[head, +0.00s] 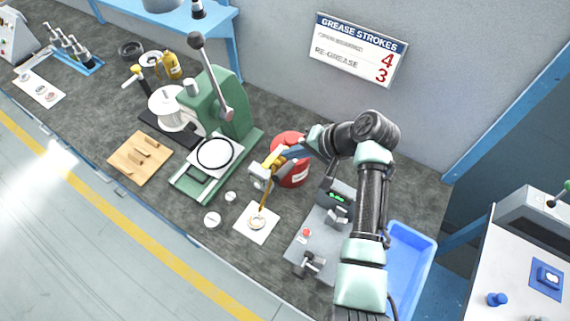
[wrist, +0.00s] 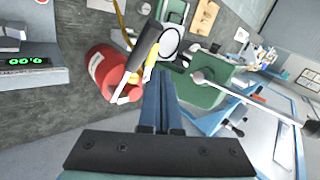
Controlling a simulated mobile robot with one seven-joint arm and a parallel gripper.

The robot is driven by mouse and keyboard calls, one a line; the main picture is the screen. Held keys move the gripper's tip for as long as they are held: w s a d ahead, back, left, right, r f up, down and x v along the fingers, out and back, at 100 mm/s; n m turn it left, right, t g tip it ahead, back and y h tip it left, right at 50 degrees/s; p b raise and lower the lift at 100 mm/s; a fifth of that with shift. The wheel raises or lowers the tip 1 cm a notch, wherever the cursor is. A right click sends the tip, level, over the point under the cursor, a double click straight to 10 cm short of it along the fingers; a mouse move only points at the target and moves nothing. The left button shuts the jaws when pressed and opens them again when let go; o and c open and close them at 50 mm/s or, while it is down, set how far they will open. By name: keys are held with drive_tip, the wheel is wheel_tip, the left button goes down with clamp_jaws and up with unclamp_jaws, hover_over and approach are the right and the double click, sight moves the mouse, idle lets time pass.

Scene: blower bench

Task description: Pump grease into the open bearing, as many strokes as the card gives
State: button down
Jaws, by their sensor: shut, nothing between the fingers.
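The stroke card (head: 358,48) on the wall is headed GREASE STROKES. Its faint upper line, seemingly open bearing, carries a red 4, and the RE-GREASE line a red 3. A red grease drum (head: 294,177) stands on the bench below it; it also shows in the wrist view (wrist: 104,72). A black-gripped pump lever (wrist: 145,47) rises beside the drum there. My gripper (head: 281,157) is shut and empty beside the pump's top; contact with the lever is unclear.
A green press (head: 225,105) stands left of the drum. A grey device with a green display (head: 337,197) and a blue bin (head: 412,265) are to the right. Small round parts (head: 212,219) lie left of the pad. A wooden board (head: 140,158) lies farther left.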

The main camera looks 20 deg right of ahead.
drive_tip(key=r, duration=0.1)
drive_tip(key=d+r+p, duration=0.1)
drive_tip(key=w+r, duration=0.1)
drive_tip(key=shift+d+r, duration=0.2)
drive_tip(key=shift+r, duration=0.2)
drive_tip(key=shift+w, duration=0.1)
idle(2.1)
drive_tip(key=shift+w+d+r, duration=0.15)
drive_tip(key=shift+d+r, duration=0.1)
drive_tip(key=shift+r, duration=0.3)
drive_tip(key=shift+w+d+r, duration=0.2)
drive_tip(key=shift+r, duration=0.4)
drive_tip(key=shift+w+d+r, duration=0.15)
drive_tip(key=shift+d+r, duration=0.1)
drive_tip(key=shift+r, duration=0.3)
drive_tip(key=shift+f, duration=0.15)
drive_tip(key=a+f+b, duration=0.1)
drive_tip(key=f, duration=0.1)
drive_tip(key=s+f+b, duration=0.1)
drive_tip(key=f, duration=0.1)
drive_tip(key=s+a+f+b, duration=0.1)
drive_tip(key=f, duration=0.1)
drive_tip(key=shift+a+f, duration=0.2)
drive_tip(key=shift+a, duration=0.1)
drive_tip(key=shift+s+a+f, duration=0.2)
drive_tip(key=shift+a+f, duration=0.05)
drive_tip(key=shift+f, duration=0.4)
drive_tip(key=shift+s+a+f, duration=0.1)
drive_tip(key=shift+a+f, duration=0.05)
drive_tip(key=shift+f, duration=0.2)
